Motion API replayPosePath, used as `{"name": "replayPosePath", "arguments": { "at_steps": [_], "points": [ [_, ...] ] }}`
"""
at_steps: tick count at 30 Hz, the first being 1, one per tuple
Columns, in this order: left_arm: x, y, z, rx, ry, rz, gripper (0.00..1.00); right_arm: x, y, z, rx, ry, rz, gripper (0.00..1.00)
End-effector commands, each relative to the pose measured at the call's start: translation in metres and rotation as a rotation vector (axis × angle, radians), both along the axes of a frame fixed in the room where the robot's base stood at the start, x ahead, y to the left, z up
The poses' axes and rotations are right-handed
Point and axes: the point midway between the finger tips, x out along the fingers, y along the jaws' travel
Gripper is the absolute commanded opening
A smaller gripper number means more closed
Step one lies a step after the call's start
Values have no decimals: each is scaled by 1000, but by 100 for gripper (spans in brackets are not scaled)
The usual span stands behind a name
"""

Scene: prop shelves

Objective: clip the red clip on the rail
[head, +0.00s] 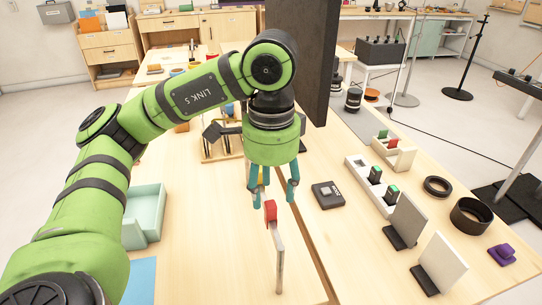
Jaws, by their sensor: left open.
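The red clip (270,211) sits at the far upper end of a thin pale rail (279,262), which stands on the table near the front middle. The clip touches or overlaps the rail's end in the head view; I cannot tell how firmly it is seated. My left gripper (274,202) points down just above and behind the clip. Its teal fingers are open, one to each side of the clip in the picture, with a gap showing between them and it. My right gripper is not in view.
A mint tray (146,229) lies at the left under my arm. A small black box (327,195) is to the right of my gripper. White and grey upright panels (441,262), black rings (471,216) and a purple object (502,254) stand further right. The table around the rail is clear.

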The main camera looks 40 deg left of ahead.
Motion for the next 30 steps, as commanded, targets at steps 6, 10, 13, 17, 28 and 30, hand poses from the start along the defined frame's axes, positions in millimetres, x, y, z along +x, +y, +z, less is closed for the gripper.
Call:
{"name": "replayPosePath", "arguments": {
  "at_steps": [6, 10, 13, 17, 28, 30],
  "points": [
    [0, 0, 35, 0, -6, 3, 52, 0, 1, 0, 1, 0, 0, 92],
    [0, 0, 53, 0, -4, 3, 52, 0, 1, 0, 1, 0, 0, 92],
    [0, 0, 62, 1, -2, 1, 52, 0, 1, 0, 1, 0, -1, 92],
    [0, -1, 71, 0, -1, 1, 52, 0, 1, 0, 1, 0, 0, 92],
    [-1, -1, 74, 0, 1, 0, 52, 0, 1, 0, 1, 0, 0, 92],
    [-1, -1, 74, 0, 1, 1, 52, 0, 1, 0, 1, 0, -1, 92]
  ]
}}
